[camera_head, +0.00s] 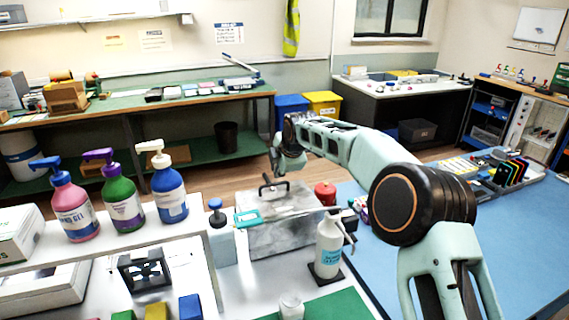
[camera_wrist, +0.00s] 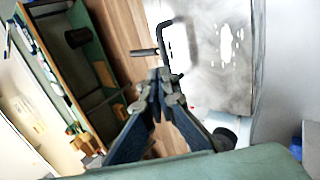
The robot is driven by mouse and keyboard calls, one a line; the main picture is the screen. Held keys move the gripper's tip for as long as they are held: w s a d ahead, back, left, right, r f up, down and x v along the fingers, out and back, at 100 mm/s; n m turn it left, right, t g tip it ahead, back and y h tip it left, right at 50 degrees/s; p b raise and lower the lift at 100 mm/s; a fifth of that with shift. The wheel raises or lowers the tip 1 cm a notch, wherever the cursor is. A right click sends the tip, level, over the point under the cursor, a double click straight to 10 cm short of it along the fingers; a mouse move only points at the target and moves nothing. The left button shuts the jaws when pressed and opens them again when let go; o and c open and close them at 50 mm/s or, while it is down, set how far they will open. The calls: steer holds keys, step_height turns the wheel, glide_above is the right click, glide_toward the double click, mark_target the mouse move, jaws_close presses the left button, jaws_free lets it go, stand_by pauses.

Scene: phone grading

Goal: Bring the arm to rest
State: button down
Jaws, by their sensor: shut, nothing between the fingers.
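My pale green and black arm reaches in from the right in the head view and bends down at its far end. My gripper is shut and empty in the wrist view (camera_wrist: 160,76), its dark fingers meeting at the tips. In the head view the end of my arm hangs above the far side of a grey metal plate or box (camera_head: 285,236), and the fingers are hard to make out. A black bar handle (camera_wrist: 168,38) on that metal piece shows just past the fingertips in the wrist view. I cannot tell the exact gap between them.
A white spray bottle (camera_head: 328,245), a red container (camera_head: 325,193) and a blue-topped bottle (camera_head: 219,238) stand near the metal piece. Pump bottles (camera_head: 124,204) stand on the left shelf. The blue mat (camera_head: 520,245) at right has a rack of coloured items; its near part is clear.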

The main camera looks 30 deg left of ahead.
steer(key=v, duration=0.7)
steer(key=shift+a+r+b, duration=0.2)
steer(key=shift+a+b, duration=0.05)
steer(key=shift+b, duration=0.2)
